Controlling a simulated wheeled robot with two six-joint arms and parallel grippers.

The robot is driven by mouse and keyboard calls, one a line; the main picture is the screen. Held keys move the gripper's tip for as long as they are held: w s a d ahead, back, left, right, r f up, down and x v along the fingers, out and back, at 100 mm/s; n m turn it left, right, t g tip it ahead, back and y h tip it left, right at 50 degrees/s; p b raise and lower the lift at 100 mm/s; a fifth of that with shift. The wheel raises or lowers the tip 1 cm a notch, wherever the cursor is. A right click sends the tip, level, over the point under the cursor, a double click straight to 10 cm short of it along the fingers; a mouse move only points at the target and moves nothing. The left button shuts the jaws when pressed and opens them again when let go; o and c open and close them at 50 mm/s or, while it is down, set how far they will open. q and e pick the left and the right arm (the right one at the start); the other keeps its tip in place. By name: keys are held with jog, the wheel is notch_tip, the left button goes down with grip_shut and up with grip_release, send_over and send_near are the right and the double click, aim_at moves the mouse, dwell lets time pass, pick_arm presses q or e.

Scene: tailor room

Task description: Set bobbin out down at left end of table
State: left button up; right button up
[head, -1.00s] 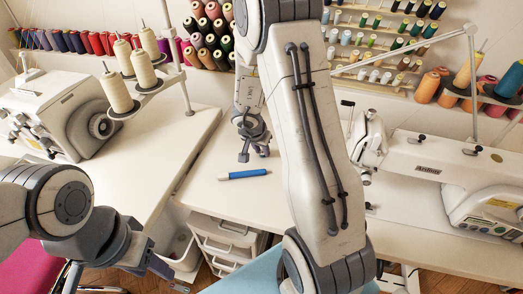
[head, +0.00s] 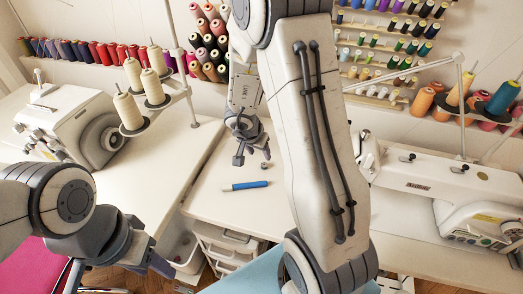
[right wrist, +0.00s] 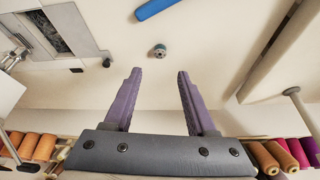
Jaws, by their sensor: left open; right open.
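The bobbin (head: 264,165), a small grey spool-like piece, sits on the white table (head: 215,205) behind the blue marker. In the right wrist view the bobbin (right wrist: 160,50) shows a teal tint and lies beyond the fingertips, roughly in line with the gap between them. My right gripper (head: 253,157) is open and empty, close to the bobbin in the head view. Its purple fingers are spread in the right wrist view (right wrist: 158,75). My left gripper (head: 165,268) is open at the lower left, away from the bobbin.
A blue marker (head: 244,185) lies near the bobbin. A white sewing machine (head: 430,178) stands on the right and another machine (head: 70,125) on the left. Cones of thread (head: 128,108) stand by the left machine. Racks of thread line the wall. White drawers (head: 222,250) are below the table.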

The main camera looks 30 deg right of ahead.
jog(key=w+a+r+n+t+y+p, duration=0.1)
jog(key=w+a+r+n+t+y, duration=0.25)
jog(key=a+r, duration=0.65)
jog(key=s+a+r+n+y, duration=0.1)
jog(key=s+a+n+y, duration=0.15)
jog(key=a, duration=0.45)
jog(key=s+a+r+n+y, duration=0.1)
jog(key=s+a+r+n, duration=0.15)
jog(key=a, duration=0.55)
jog(key=s+a+r+n+g+y, duration=0.15)
jog(key=s+a+n+g, duration=0.35)
jog(key=s, duration=0.5)
pick_arm(q)
notch_tip(320, 180, up, 3)
jog(key=shift+f+p, duration=0.2)
jog(key=shift+p, duration=0.15)
pick_arm(e)
jog(key=s+d+n+h, duration=0.4)
jog(key=s+d+n, duration=0.1)
jog(key=s, duration=0.6)
jog(key=shift+s+d+g, duration=0.15)
jog(key=shift+d+g, duration=0.1)
jog(key=shift+g, duration=0.2)
